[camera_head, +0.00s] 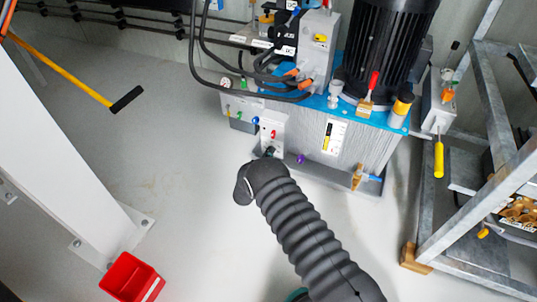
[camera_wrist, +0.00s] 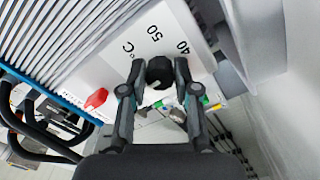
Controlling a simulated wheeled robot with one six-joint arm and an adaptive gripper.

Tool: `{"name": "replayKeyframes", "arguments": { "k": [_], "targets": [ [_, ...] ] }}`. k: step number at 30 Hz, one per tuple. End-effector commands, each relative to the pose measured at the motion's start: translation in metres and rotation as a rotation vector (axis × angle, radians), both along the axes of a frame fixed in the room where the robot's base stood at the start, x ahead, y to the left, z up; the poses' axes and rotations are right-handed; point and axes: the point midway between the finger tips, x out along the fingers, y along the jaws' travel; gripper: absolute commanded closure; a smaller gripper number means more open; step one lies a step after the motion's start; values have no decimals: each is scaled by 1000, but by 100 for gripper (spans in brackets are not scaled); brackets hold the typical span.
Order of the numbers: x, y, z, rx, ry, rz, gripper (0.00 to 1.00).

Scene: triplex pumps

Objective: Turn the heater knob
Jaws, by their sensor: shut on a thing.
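The heater knob (camera_wrist: 159,72) is a small black round knob on a white panel (camera_wrist: 120,57) marked °C, 50 and 40 in the wrist view. My gripper (camera_wrist: 160,76) is shut on it, with one finger on each side. In the head view, my arm in its dark ribbed sleeve reaches a light control box (camera_head: 271,124) on the front of the grey tank (camera_head: 345,148). My arm's end covers the lower part of this box, and the fingers and knob cannot be made out clearly there.
A red knob (camera_wrist: 96,98) lies left of my gripper in the wrist view. In the head view, a metal frame (camera_head: 480,215) stands right of the tank, a white post (camera_head: 60,150) at left, and a red bin (camera_head: 131,277) below it. Open floor lies between post and tank.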

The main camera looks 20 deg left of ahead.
Motion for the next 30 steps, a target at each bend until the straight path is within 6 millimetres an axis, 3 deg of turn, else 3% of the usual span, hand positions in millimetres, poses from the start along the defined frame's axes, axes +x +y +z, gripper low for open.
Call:
{"name": "replayKeyframes", "arguments": {
  "k": [11, 30],
  "targets": [
    [0, 0, 0, -180, 15, 0, 100],
    [0, 0, 1, -780, 62, 1, 100]
  ]
}}
